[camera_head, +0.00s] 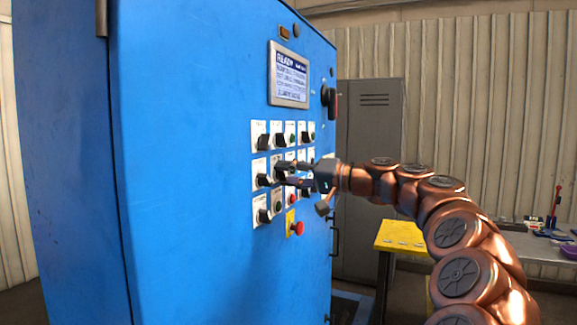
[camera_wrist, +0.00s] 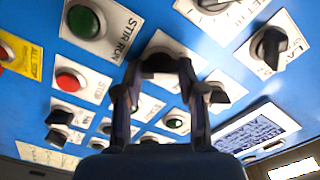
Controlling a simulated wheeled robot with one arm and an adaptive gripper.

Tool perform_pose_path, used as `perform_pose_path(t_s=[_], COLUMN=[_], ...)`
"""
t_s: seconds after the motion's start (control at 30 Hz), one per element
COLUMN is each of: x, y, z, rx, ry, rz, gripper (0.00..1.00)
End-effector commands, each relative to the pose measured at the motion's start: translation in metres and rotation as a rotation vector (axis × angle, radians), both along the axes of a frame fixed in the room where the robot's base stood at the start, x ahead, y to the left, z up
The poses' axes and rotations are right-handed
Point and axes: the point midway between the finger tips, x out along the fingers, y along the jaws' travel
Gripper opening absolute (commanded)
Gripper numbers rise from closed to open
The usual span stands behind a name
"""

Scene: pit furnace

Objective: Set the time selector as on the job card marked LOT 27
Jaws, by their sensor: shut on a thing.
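My gripper (camera_head: 284,173) reaches the blue control panel from the right. In the wrist view its two fingers (camera_wrist: 160,70) are shut on a black selector knob (camera_wrist: 158,58) on a white plate. The fingers hide much of this knob and its plate, so I cannot read its label or setting. I cannot tell whether it is the time selector. Another dial (camera_wrist: 214,4) is cut off at the top of the wrist view, and a black knob (camera_wrist: 268,47) sits to its right. No job card marked LOT 27 can be made out.
A green STIR RUN button (camera_wrist: 86,20) and a red button (camera_wrist: 69,81) are close to the fingers. A red emergency button (camera_head: 297,228) sits low on the blue cabinet (camera_head: 190,180). The display (camera_head: 289,74) reads READY. A yellow-topped table (camera_head: 400,233) stands right.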

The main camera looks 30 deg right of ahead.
Motion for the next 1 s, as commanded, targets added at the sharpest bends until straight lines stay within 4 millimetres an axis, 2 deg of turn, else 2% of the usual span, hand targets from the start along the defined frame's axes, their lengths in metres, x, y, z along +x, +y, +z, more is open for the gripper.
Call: perform_pose_path(t_s=[0.03,0.5,1.0], x=[0.0001,0.0006,0.0004], y=[0.0011,-0.0002,-0.0007], z=[0.0047,0.0017,-0.0022], rx=[0.038,0.377,0.525], ry=[0.023,0.229,0.318], rz=[0.002,0.0,0.001], gripper=[0.05,0.05,0.05])
